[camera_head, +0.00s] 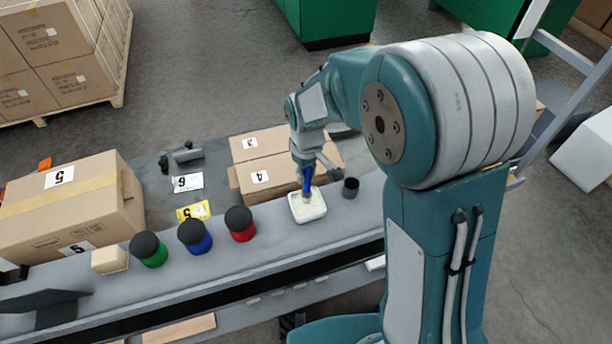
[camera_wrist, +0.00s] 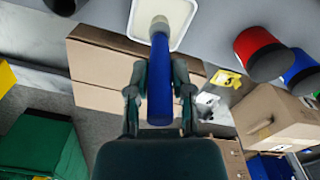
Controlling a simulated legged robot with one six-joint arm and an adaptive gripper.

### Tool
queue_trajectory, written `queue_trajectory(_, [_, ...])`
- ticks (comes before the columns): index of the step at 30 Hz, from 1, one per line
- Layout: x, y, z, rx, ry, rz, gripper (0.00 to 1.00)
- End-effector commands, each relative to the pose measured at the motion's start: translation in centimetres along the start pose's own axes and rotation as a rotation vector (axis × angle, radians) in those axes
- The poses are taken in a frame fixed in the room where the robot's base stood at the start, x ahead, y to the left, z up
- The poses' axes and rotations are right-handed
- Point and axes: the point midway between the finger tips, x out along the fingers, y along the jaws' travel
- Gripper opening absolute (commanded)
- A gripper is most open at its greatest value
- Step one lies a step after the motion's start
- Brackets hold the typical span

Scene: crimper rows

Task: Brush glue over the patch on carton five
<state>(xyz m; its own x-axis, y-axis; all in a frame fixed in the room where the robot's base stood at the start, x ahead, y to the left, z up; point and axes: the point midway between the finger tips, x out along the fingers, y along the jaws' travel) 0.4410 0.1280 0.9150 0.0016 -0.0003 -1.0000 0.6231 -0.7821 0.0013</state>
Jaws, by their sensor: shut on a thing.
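Carton five (camera_head: 100,205), a brown box with a white "5" label on top and another on its front, stands at the left of the bench in the head view. I cannot make out which mark is the patch. My gripper (camera_head: 308,160) is shut on the blue handle of a brush (camera_head: 307,181), which also shows between the fingers in the wrist view (camera_wrist: 160,85). The brush points down into a white tray (camera_head: 320,208) of pale glue. The tray also shows in the wrist view (camera_wrist: 185,35). Whether the bristles touch the glue is hard to tell.
Green (camera_head: 148,249), blue (camera_head: 195,237) and red (camera_head: 240,223) black-topped pots stand between the tray and carton five. A small beige block (camera_head: 110,260) lies by the carton. A dark cup (camera_head: 351,188) is right of the tray. Cartons marked 3 and 4 (camera_head: 265,175) lie behind.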

Motion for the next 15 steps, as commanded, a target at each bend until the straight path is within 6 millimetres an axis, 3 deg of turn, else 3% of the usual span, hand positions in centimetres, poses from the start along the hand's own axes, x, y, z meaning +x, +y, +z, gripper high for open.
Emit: queue_trajectory(15, [-3.7,0.1,-0.1,0.000,0.004,0.001,0.00])
